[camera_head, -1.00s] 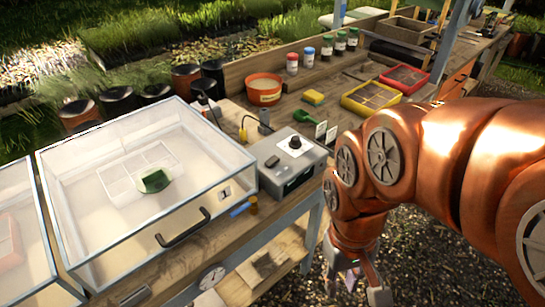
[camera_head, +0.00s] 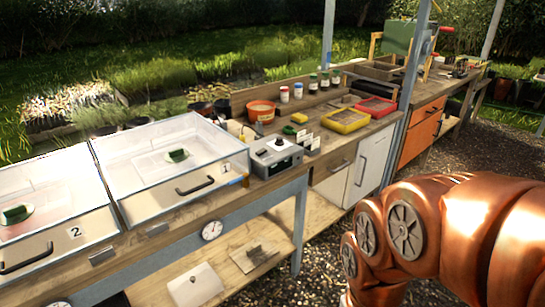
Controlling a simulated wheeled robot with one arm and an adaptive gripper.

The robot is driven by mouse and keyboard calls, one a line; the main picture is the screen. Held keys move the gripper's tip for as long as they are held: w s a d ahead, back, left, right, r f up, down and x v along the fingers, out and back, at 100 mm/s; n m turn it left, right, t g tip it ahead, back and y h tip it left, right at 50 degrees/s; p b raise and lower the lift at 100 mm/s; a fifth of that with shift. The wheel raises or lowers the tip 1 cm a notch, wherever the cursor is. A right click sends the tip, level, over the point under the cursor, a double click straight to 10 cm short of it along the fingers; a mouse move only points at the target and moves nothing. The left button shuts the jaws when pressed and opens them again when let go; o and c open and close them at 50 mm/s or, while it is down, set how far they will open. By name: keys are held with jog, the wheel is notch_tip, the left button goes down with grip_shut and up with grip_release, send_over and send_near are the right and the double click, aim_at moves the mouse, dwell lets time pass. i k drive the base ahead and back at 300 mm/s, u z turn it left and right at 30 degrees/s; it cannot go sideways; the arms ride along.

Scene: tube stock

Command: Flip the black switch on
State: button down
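A grey control box (camera_head: 264,165) stands on the bench to the right of the clear-lidded case marked 1. A dark knob on a white round patch (camera_head: 279,143) sits on its top, and its front has a dark panel. I cannot make out for certain which part is the black switch. My copper-coloured arm fills the lower right, and my gripper is below the picture's edge, so its state is hidden. The visible arm is apart from the box.
Two clear-lidded cases (camera_head: 165,206) with black handles stand at the left of the bench. An orange pot (camera_head: 261,112), a yellow tray (camera_head: 345,127), a red tray (camera_head: 376,112) and several small jars stand behind. The lower shelf (camera_head: 258,281) holds flat items. Gravel lies free right of the bench.

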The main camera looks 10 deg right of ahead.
aim_at(263, 151)
jog(key=u, duration=0.8)
jog(key=i, duration=0.9)
jog(key=u, duration=0.25)
